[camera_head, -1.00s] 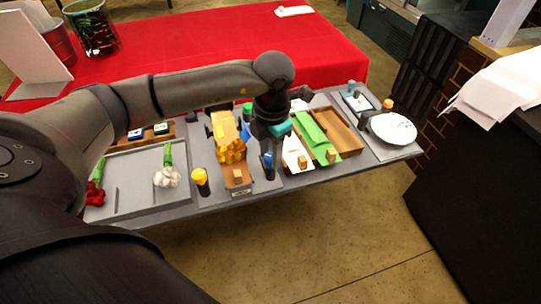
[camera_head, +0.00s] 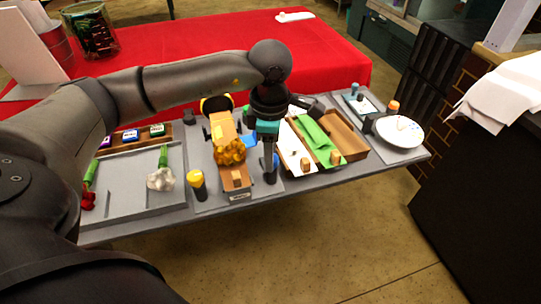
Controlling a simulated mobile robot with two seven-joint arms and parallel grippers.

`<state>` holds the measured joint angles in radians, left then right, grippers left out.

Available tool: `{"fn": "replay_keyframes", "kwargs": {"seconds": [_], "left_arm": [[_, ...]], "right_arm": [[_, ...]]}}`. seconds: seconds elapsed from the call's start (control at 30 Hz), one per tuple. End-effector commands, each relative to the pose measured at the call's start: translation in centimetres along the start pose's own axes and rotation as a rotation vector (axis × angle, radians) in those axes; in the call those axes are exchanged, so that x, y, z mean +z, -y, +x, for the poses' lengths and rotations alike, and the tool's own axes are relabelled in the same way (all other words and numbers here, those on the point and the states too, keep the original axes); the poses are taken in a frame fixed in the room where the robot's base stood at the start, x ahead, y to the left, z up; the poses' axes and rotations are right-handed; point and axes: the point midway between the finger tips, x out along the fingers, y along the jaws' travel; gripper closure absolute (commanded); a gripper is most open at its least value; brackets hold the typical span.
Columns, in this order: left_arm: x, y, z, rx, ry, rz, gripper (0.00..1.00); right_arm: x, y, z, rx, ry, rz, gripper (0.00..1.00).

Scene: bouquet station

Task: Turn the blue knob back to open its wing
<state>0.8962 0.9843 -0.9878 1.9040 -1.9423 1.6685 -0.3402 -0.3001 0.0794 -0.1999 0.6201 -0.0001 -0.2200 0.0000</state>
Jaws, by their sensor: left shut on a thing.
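My left gripper (camera_head: 270,175) points straight down at the middle of the grey station board and is shut. Its fingers are closed around a small upright thing at the blue knob's place. The fingers hide most of it, so its turn angle cannot be read. A flat blue piece (camera_head: 249,141), which looks like the blue wing, shows just left of the gripper, partly covered by it. The wooden holder (camera_head: 237,179) with yellow flowers (camera_head: 230,151) stands left of the gripper. My right gripper is not in view.
A yellow-topped knob (camera_head: 196,179) stands left of the holder. A grey tray (camera_head: 118,190) with flowers lies further left. Wooden trays with white and green paper (camera_head: 316,138) are close on the right, then a white plate (camera_head: 398,131). A red table (camera_head: 200,65) is behind.

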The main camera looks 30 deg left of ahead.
Motion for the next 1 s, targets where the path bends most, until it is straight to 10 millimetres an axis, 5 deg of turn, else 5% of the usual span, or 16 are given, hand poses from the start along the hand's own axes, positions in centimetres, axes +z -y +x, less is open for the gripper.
{"fn": "replay_keyframes", "kwargs": {"seconds": [0.67,0.7,0.93,1.0], "left_arm": [[0.07,-0.12,-0.16,0.004,0.006,0.063,1.00],[0.07,-0.12,-0.16,0.004,0.006,0.063,0.57],[0.04,-0.07,-0.09,0.002,0.004,0.062,0.31],[0.03,-0.05,-0.06,0.001,0.004,0.062,0.31]], "right_arm": [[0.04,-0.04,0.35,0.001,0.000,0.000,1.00],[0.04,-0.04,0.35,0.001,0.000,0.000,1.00],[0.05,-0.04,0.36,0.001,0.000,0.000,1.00],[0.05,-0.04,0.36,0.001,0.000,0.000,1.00]]}}
